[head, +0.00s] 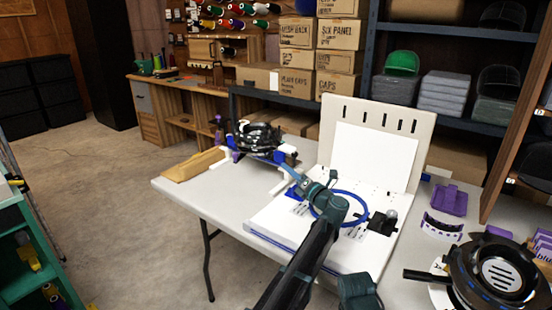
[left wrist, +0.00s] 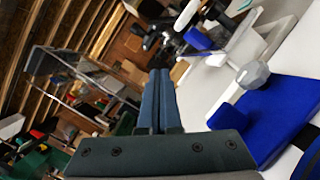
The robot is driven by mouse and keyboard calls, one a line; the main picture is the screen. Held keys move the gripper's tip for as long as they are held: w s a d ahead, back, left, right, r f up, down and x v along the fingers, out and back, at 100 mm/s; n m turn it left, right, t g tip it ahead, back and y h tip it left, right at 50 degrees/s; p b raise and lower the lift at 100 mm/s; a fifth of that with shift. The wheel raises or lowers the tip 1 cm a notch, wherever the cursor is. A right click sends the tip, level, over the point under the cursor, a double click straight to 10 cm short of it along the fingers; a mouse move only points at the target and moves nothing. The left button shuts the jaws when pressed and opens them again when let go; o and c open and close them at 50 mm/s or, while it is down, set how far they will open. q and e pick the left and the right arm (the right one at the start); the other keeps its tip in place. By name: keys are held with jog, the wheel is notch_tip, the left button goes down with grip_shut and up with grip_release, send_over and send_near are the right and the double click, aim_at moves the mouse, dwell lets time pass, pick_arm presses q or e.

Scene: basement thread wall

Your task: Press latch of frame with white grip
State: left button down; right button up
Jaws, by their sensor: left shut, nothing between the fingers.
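A black round frame (head: 258,138) with blue and white parts stands at the far end of the white table. A white grip-like piece (head: 220,158) shows at its left, and another white bar (head: 278,184) at its lower right. My left gripper (head: 292,170) is shut and empty, close to the frame's right side; I cannot tell whether it touches. In the left wrist view its shut fingers (left wrist: 160,98) point toward dark frame parts (left wrist: 160,32). A blue block (left wrist: 200,38) and a white arm with a pale knob (left wrist: 253,74) show at their right. I cannot make out the latch.
A white board (head: 372,158) stands upright behind a white base with a blue ring (head: 345,208). Purple parts (head: 449,199) and a black round device (head: 500,270) are at the right.

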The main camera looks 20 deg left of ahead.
aim_at(276, 140)
dwell(0.4)
pick_arm(q)
jog(key=shift+w+a, duration=0.2)
jog(key=shift+a, duration=0.05)
jog(key=shift+w+a+r+p, duration=0.7)
jog(key=shift+w+a, duration=0.3)
jog(key=shift+w, duration=0.4)
jog(key=shift+w+a+r+p, duration=0.7)
jog(key=shift+w+a, duration=0.3)
jog(key=shift+w, duration=0.35)
jog(key=shift+w+a+r+p, duration=0.7)
jog(key=shift+w+a, duration=0.3)
jog(key=shift+w, duration=0.4)
jog(key=shift+r+m+h+p, duration=0.1)
jog(key=shift+m+h+p, duration=0.2)
jog(key=shift+m+p, duration=0.45)
jog(key=shift+w+r+m, duration=0.1)
jog(key=shift+m, duration=0.65)
